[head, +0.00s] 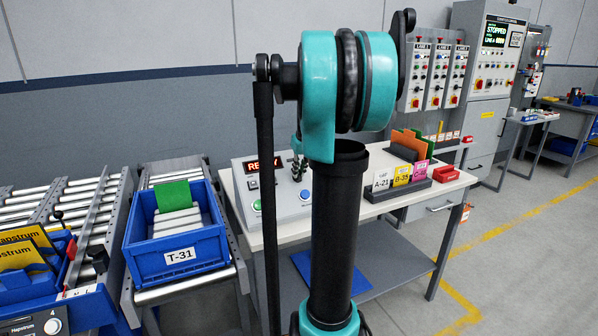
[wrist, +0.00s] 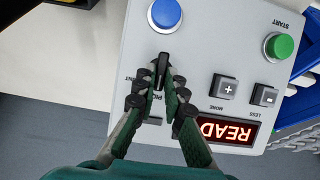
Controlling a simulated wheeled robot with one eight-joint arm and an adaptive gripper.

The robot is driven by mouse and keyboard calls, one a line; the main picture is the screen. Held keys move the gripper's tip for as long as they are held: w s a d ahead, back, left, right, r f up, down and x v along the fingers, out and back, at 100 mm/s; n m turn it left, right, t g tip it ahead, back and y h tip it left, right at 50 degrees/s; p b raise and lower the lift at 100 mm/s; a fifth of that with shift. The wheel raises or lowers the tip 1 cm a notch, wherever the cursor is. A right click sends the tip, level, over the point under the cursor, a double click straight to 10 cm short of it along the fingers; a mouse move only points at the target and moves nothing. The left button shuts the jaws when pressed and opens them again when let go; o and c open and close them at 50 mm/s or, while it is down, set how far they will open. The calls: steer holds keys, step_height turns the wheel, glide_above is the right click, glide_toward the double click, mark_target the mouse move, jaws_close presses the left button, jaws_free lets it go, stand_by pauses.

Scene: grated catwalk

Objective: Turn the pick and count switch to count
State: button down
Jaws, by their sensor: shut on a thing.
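The grey control box (wrist: 205,40) fills the middle of the wrist view, with its lettering upside down. The black switch handle (wrist: 162,64) stands between the fingertips of my gripper (wrist: 161,80), which is shut on it. Parts of two labels show beside the fingers, one ending in "NT" and one starting "PIC"; the fingers hide the rest. The handle runs roughly up and down in that view, and I cannot tell which label it points to. In the head view the control box (head: 292,204) sits on the table, with my dark gripper (head: 299,168) over it.
The box also carries a blue button (wrist: 164,14), a green START button (wrist: 279,46), MORE (wrist: 225,87) and LESS (wrist: 264,95) keys and a lit display (wrist: 228,130). A blue tote (head: 178,250) stands left; a card rack (head: 398,190) stands right on the table.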

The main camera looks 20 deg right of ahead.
steer(key=shift+d+m, duration=0.1)
steer(key=shift+m, duration=0.2)
steer(key=m, duration=0.1)
steer(key=m+y, duration=0.1)
steer(key=m, duration=0.1)
steer(key=m+y, duration=0.1)
steer(key=shift+d+m+t, duration=0.3)
steer(key=shift+d, duration=0.05)
steer(key=m+y, duration=0.1)
steer(key=m, duration=0.1)
steer(key=m+t+y, duration=0.1)
steer(key=m, duration=0.2)
steer(key=shift+s+d+f, duration=0.2)
stand_by(0.5)
steer(key=c, duration=1.6)
jaws_free()
steer(key=v, duration=1.2)
steer(key=shift+s, duration=0.15)
